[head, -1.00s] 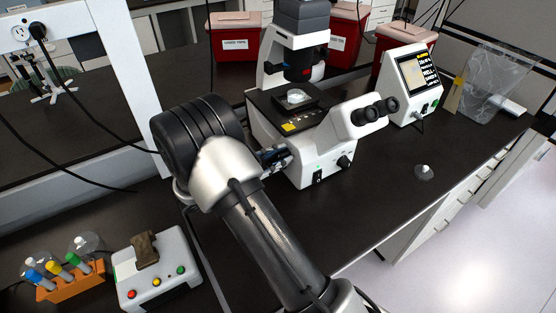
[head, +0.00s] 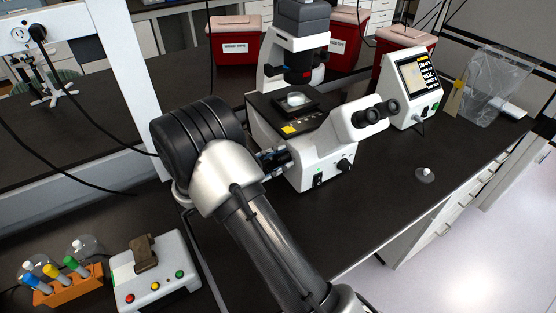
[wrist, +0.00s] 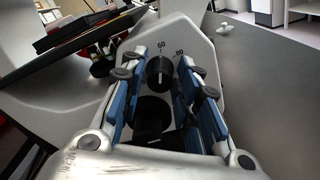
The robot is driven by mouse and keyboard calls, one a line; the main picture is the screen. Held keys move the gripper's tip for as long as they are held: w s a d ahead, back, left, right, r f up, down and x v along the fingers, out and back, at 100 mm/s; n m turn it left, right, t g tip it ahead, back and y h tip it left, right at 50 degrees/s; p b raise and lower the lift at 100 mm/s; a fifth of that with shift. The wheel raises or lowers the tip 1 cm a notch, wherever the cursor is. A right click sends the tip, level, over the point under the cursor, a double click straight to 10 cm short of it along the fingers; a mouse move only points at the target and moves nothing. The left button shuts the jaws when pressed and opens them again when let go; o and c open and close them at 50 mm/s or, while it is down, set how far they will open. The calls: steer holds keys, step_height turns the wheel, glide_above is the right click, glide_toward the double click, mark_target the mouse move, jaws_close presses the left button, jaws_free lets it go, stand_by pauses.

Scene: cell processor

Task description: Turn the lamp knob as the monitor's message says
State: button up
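The lamp knob (wrist: 160,72) is a dark round knob with a pale pointer line, on the white microscope side; the marks "60" and "80" show above it. The pointer is near "60". My gripper (wrist: 164,68) has its blue fingers apart, one on each side of the knob, with narrow gaps; contact is not clear. A larger dark round part (wrist: 152,115) sits below, partly hidden by my fingers. In the head view my gripper (head: 276,160) is at the left side of the microscope (head: 325,150), hiding the knob. The monitor (head: 416,85) shows yellow and white text too small to read.
A control box (head: 155,275) with coloured buttons and an orange tube rack (head: 68,288) stand at the front left. Red bins (head: 235,40) stand behind.

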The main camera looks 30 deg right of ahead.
steer(key=shift+o, duration=1.2)
steer(key=a, duration=1.2)
steer(key=shift+s, duration=0.25)
steer(key=shift+r, duration=0.1)
steer(key=s+d+r+m+g+y, duration=0.25)
steer(key=s+r+y, duration=0.2)
steer(key=s, duration=0.25)
steer(key=s+d+r+m+g+y, duration=0.1)
steer(key=s+d+r+m+y, duration=0.1)
steer(key=s+r+m+y, duration=0.4)
steer(key=s+a+m+t+y, duration=0.1)
steer(key=s+a+t+y, duration=0.2)
steer(key=s, duration=0.3)
steer(key=s+a+r+m+t+y, duration=0.1)
steer(key=s+a+m+t+y, duration=0.1)
steer(key=s+a+t+y, duration=0.2)
steer(key=shift+s+a+r+t, duration=0.2)
steer(key=shift+s+t, duration=0.15)
steer(key=shift+s, duration=0.85)
